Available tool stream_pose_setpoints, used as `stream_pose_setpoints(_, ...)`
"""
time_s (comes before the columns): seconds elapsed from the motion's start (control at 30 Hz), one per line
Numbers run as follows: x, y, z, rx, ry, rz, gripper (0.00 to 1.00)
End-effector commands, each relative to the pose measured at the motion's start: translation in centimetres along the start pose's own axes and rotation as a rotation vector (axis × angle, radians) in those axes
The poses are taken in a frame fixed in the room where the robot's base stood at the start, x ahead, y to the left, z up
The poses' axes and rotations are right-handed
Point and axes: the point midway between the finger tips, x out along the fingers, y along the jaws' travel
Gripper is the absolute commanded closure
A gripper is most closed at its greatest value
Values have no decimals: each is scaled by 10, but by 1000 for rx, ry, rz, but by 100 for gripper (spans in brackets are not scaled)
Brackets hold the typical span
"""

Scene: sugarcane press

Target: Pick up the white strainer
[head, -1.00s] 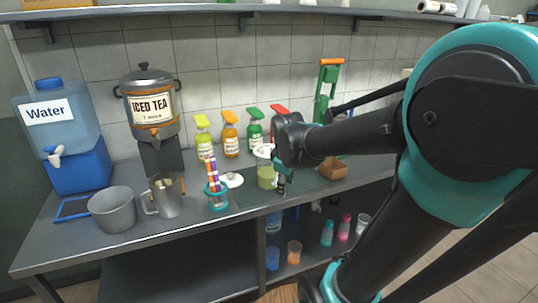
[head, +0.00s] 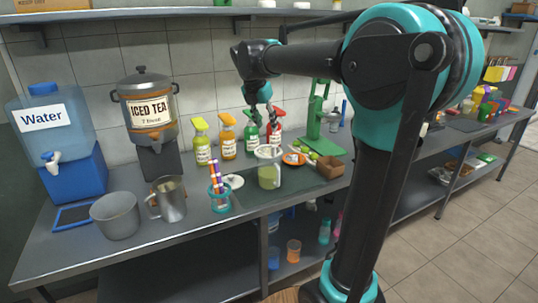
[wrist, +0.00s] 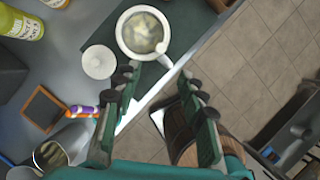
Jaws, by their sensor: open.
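A white ring-shaped piece, which looks like the white strainer (head: 268,151), sits on top of a pale green pitcher (head: 268,176) on the counter. In the wrist view the white strainer (wrist: 122,36) shows from above as a round rim with a greyish inside; a white tab juts from its lower right. I cannot tell rim and pitcher fully apart. My gripper (head: 262,120) hangs above the pitcher, apart from it. In the wrist view my gripper (wrist: 158,82) has its fingers spread, with nothing between them.
A white lid (head: 232,181) and a teal cup of markers (head: 218,198) stand left of the pitcher. Spray bottles (head: 228,136) line the wall behind.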

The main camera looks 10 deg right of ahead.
Motion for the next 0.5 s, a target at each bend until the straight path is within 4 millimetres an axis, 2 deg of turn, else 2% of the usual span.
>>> stream_pose_setpoints(0.1,25,0,0,1,0,0,59)
stream_pose_setpoints(0.3,62,0,0,2,0,0,59)
stream_pose_setpoints(0.5,81,0,0,2,0,0,59)
